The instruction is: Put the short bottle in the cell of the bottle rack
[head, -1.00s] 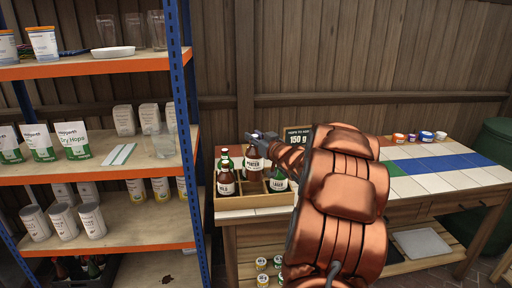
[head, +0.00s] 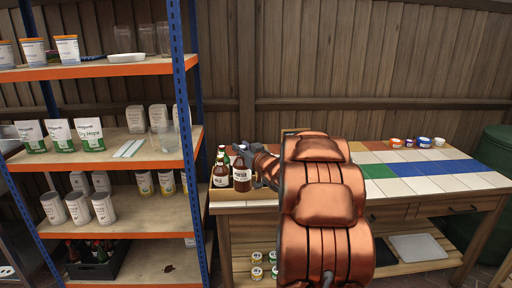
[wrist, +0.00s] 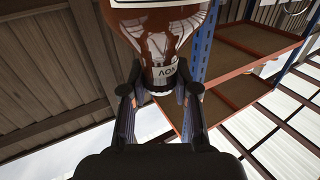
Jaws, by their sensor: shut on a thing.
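My gripper (head: 243,152) is shut on a brown bottle (head: 242,177) with a pale label, holding it by its upper part. In the wrist view the bottle (wrist: 165,35) fills the top middle, its narrow end between my two fingertips (wrist: 160,88). The wooden bottle rack (head: 224,196) stands at the left end of the tiled table. The held bottle overlaps the rack in the head view; I cannot tell whether its base is inside a cell. Another brown bottle (head: 220,176) stands in the rack to its left. My arm hides the rack's right part and its cells.
A blue-and-orange shelf (head: 110,168) with pouches, cans and glasses stands close on the left, its upright (head: 188,130) near the rack. Small jars (head: 409,142) stand at the table's back right. The tiled middle of the table (head: 420,165) is clear.

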